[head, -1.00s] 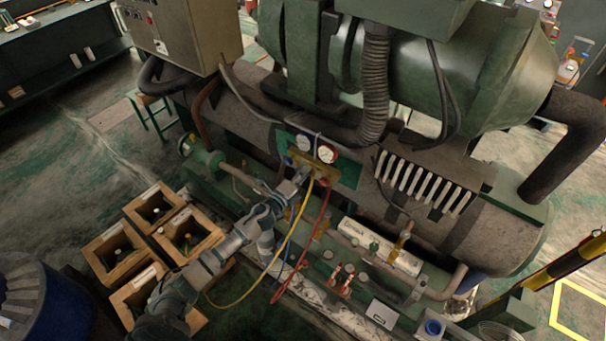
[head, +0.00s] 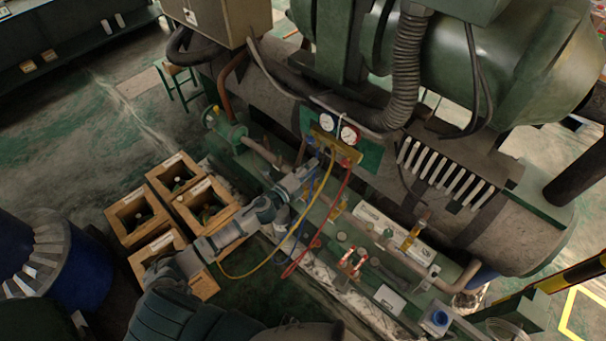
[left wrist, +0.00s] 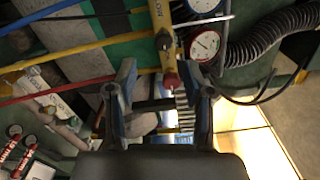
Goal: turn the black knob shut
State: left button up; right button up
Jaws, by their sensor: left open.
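The yellow gauge manifold (head: 335,147) is mounted on the green plate of the machine, with two round gauges (head: 327,121) above it. In the left wrist view a small dark knob-like part (left wrist: 163,40) sits on the manifold where the yellow hose meets it. I cannot tell for sure that it is the black knob. A red knob (left wrist: 170,80) is at the manifold's lower end. My left gripper (head: 312,172) is open and empty, just below and left of the manifold. Its two fingers (left wrist: 164,92) stand apart, with the red knob above the gap between them. My right gripper is out of view.
A yellow hose (head: 262,268) and a red hose (head: 322,225) hang from the manifold beside my left arm. Wooden crates (head: 140,214) with bottles stand at left, near a blue drum (head: 85,265). Red-handled valves (head: 352,262) lie right of the hoses.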

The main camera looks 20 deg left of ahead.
pick_arm(q)
jog(key=v, duration=0.4)
jog(key=shift+s+f, duration=0.1)
jog(key=shift+s, duration=0.05)
jog(key=s+a+f+n+g+y, duration=0.1)
jog(key=a+f+n+g+y, duration=0.2)
jog(key=f, duration=0.7)
jog(key=s+a+f+n+y, duration=0.1)
jog(key=a+f+n, duration=0.25)
jog(key=f, duration=0.55)
jog(key=s+a+f+n+g+y, duration=0.1)
jog(key=s+f+n+g, duration=0.15)
jog(key=s+f, duration=0.45)
jog(key=s+a+f+n+g+y, duration=0.15)
jog(key=s+f+n, duration=0.25)
jog(key=f, duration=0.8)
jog(key=s+d+f+n+g+b, duration=0.15)
jog(key=s+f+n+g, duration=0.3)
jog(key=s+f, duration=1)
jog(key=s+d+f+n+g, duration=0.2)
jog(key=s+d, duration=0.1)
jog(key=s, duration=0.8)
jog(key=s+d+f+n+g, duration=0.2)
jog(key=s+d+f, duration=0.1)
jog(key=s, duration=0.9)
jog(key=shift+f+n, duration=0.2)
jog(key=shift+n, duration=0.15)
